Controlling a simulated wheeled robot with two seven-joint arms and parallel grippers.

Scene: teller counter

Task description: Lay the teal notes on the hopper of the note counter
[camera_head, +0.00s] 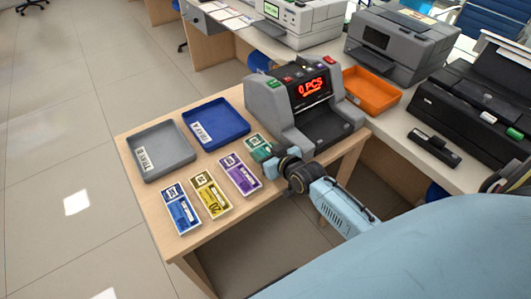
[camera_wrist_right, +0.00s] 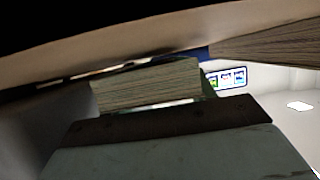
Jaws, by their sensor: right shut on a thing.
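The teal notes (camera_head: 255,141) are a small bundle at the right end of the row of note bundles, in front of the note counter (camera_head: 270,100). My right gripper (camera_head: 267,156) is shut on the teal notes, reaching in from the right; it partly hides them. In the right wrist view the edge of a note stack (camera_wrist_right: 150,86) shows just beyond a gripper finger (camera_wrist_right: 180,125). The counter is grey with a dark front and a red display reading 0 PCS. I cannot tell whether the notes touch the table. My left gripper is not in view.
Purple (camera_head: 240,174), yellow (camera_head: 210,195) and blue (camera_head: 181,208) bundles lie left of the teal one on the wooden table (camera_head: 150,208). A grey tray (camera_head: 137,142) and a blue tray (camera_head: 243,133) lie behind them. An orange tray (camera_head: 373,106) sits right of the counter.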

